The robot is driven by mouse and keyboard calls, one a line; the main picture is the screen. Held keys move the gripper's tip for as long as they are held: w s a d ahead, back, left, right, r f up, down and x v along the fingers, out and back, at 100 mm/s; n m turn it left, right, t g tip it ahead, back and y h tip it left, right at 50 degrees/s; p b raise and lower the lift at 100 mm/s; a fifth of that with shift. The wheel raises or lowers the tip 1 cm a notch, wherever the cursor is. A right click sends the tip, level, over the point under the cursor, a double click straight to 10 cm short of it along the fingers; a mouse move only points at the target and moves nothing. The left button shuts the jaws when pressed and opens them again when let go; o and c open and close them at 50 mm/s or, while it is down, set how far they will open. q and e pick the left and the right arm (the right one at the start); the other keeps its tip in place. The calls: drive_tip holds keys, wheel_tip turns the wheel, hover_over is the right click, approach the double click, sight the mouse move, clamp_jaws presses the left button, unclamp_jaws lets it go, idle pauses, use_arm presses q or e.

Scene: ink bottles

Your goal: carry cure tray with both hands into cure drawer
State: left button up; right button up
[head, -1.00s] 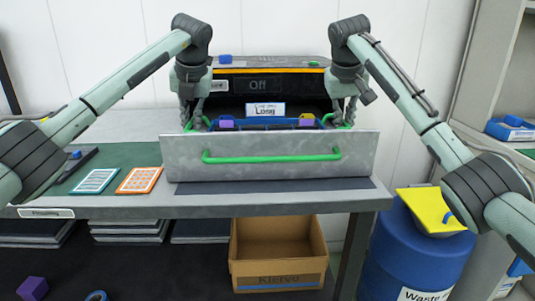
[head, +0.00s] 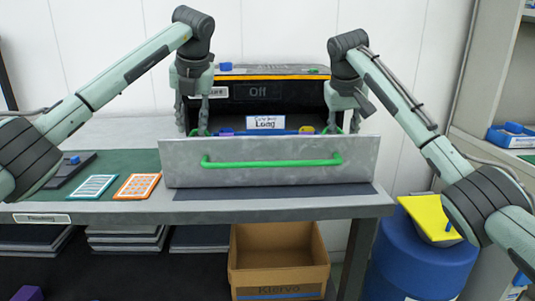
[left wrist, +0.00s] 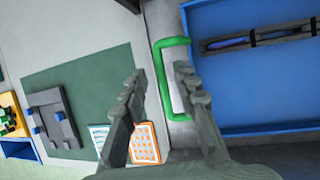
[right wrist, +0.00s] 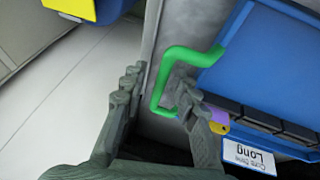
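The blue cure tray (head: 275,132) sits low behind the grey front of the open cure drawer (head: 270,178), mostly hidden in the head view. Its blue floor fills much of the left wrist view (left wrist: 240,90) and shows in the right wrist view (right wrist: 265,55). My left gripper (head: 197,131) is open, its fingers apart on either side of the tray's left green handle (left wrist: 166,85). My right gripper (head: 345,130) is open around the right green handle (right wrist: 170,68). A "Long" card (head: 265,122) stands at the tray, with purple-and-yellow pieces (head: 306,130) beside it.
The drawer front has a long green handle (head: 270,163). A dark machine reading "Off" (head: 258,92) stands behind. White and orange cards (head: 137,186) lie left on the table. A cardboard box (head: 278,262) and a blue barrel (head: 420,262) stand below.

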drive_tip(key=shift+r, duration=0.1)
use_arm(q)
drive_tip(key=v, duration=0.8)
use_arm(e)
drive_tip(key=v, duration=1.2)
use_arm(q)
drive_tip(key=shift+f, duration=0.1)
use_arm(e)
drive_tip(key=shift+s, duration=0.1)
